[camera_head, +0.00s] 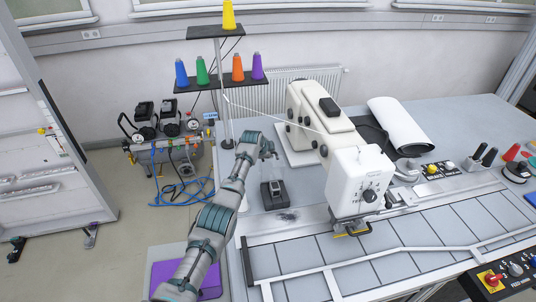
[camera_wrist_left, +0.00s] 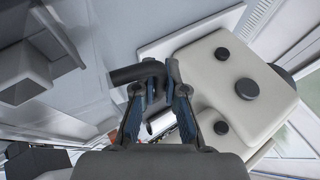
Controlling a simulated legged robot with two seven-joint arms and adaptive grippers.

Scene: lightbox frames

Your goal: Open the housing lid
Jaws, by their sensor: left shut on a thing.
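The white sewing machine (camera_head: 355,170) stands on the grey worktable, with dark knobs on its housing. Its cream housing (camera_wrist_left: 245,110), with several round black knobs, fills the right of the left wrist view. My left gripper (camera_head: 268,150) is just left of the machine's rear end. In the wrist view its fingers (camera_wrist_left: 160,82) are shut on a dark bent handle (camera_wrist_left: 130,74) beside the housing. I cannot tell which part is the lid or how the handle joins it. My right gripper is not in view.
A thread stand (camera_head: 225,82) with coloured spools rises behind my left arm. A small dark device (camera_head: 272,194) sits on the table in front of my gripper. A control box (camera_head: 500,275) is at the front right.

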